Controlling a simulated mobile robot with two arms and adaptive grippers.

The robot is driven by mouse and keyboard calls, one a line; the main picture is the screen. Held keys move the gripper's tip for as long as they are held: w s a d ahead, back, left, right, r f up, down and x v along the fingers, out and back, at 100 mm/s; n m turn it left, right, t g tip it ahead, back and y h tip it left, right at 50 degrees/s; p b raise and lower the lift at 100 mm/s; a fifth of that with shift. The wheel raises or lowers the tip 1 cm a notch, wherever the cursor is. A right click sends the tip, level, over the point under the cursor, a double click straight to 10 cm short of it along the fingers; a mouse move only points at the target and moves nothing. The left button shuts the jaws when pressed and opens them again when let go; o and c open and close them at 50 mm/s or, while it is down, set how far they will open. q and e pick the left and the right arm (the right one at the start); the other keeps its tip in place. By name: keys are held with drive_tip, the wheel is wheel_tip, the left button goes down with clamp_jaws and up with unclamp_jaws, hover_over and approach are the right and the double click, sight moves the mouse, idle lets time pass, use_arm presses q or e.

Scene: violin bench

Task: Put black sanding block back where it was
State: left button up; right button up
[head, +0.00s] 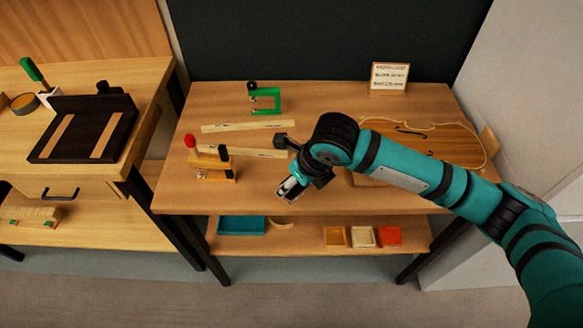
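My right arm comes in from the right and reaches over the middle of the front bench. Its gripper (288,190) points down and to the left, above the bench's front part. Its fingers are small and partly hidden by its own dark body, so I cannot tell whether they are open or hold something. I cannot pick out a black sanding block with certainty. A small black object (104,88) lies by the dark board on the left bench, but what it is is unclear. My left gripper is not in view.
The front bench (180,195) bears a green clamp (266,100), pale wood strips (248,126), a wooden clamp with a red knob (212,166), a violin body (455,140) and a sign (389,77). The lower shelf holds a teal tray (241,225) and coloured pieces (362,237). A dark board (66,145) lies left.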

hover_over(287, 175)
drive_tip(key=s, duration=0.1)
drive_tip(key=shift+s+d+f, duration=0.1)
drive_tip(key=shift+d+f, duration=0.2)
drive_tip(key=shift+d, duration=0.15)
drive_tip(key=shift+f+p, duration=0.55)
drive_tip(key=shift+f, duration=1.2)
drive_tip(key=shift+f, duration=0.1)
drive_tip(key=o, duration=1.1)
drive_tip(key=v, duration=1.2)
